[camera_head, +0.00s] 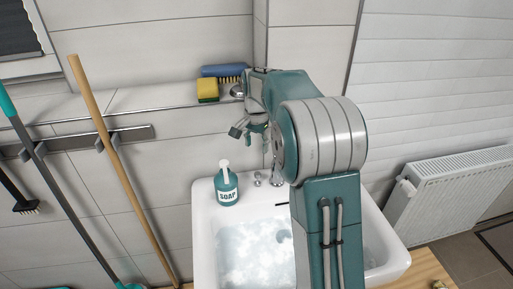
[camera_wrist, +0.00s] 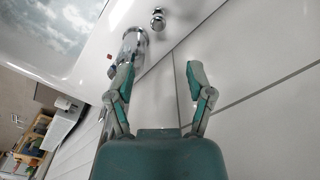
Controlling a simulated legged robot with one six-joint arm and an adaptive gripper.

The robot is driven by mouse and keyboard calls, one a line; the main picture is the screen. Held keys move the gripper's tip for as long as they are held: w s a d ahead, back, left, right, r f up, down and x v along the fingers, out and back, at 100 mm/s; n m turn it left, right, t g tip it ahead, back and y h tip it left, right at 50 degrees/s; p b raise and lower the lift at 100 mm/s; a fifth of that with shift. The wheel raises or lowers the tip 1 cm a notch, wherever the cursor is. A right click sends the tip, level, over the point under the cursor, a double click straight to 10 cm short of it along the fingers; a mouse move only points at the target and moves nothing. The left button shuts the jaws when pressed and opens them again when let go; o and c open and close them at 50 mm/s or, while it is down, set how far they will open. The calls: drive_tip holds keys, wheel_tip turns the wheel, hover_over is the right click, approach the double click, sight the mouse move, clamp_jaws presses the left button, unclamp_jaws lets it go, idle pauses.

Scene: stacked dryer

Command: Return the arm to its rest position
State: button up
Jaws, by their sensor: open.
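My arm rises in front of the sink in the head view, with its forearm bent toward the tiled wall. My gripper (camera_head: 252,131) hangs above the back of the sink, to the left of the arm's elbow. In the wrist view my gripper (camera_wrist: 158,82) has its two fingers spread apart with nothing between them. The chrome tap (camera_wrist: 134,50) lies near the left fingertip in that view; I cannot tell whether they touch. Part of the sink is hidden behind my arm in the head view.
A white sink (camera_head: 205,240) with foamy water stands below the arm. A soap bottle (camera_head: 227,186) is on its back rim. A yellow sponge (camera_head: 207,89) and a blue brush (camera_head: 223,71) lie on the ledge. Long handles (camera_head: 120,160) hang at left; a radiator (camera_head: 450,195) is at right.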

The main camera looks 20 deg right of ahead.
drive_tip(key=s+a+r+n+t, duration=0.1)
drive_tip(key=s+a+r+n, duration=0.3)
drive_tip(key=s, duration=0.4)
drive_tip(key=s+a+r+n+t, duration=0.2)
drive_tip(key=s+a+r, duration=0.1)
drive_tip(key=s+r, duration=0.3)
drive_tip(key=s+a+f+n+t, duration=0.1)
drive_tip(key=s+a+f+n, duration=0.1)
drive_tip(key=s, duration=0.6)
drive_tip(key=s+a+f+n+t, duration=0.1)
drive_tip(key=s+a+f+n, duration=0.1)
drive_tip(key=s, duration=0.6)
drive_tip(key=shift+s+n+t, duration=0.3)
drive_tip(key=shift+s+n, duration=0.05)
drive_tip(key=shift+n, duration=0.25)
